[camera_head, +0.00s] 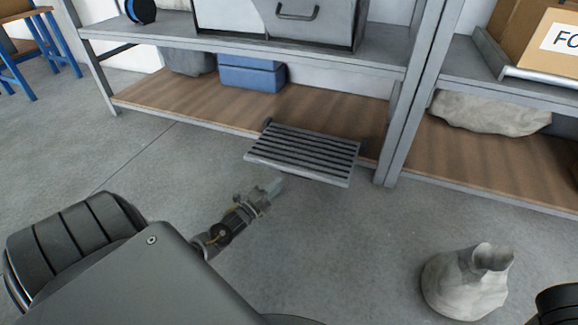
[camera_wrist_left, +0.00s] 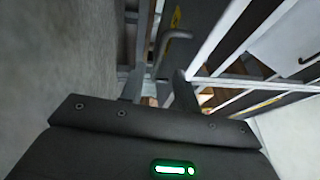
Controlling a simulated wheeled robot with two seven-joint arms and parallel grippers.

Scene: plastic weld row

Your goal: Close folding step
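The folding step (camera_head: 303,153) is a grey slatted tread in the head view. It lies roughly flat, folded out in front of the wooden bottom shelf. My left gripper (camera_head: 270,188) is just in front of and below the step's near left edge; I cannot tell whether it touches it. In the left wrist view its two fingers (camera_wrist_left: 159,91) stand apart with a gap between them and nothing clearly held. The step is not clearly identifiable in that view. My right gripper is not in view.
A metal shelf rack with a wooden bottom shelf (camera_head: 180,103) stands behind the step. A blue box (camera_head: 251,77) sits on that shelf. A grey sack (camera_head: 466,283) stands on the floor at the right. The concrete floor between sack and step is clear.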

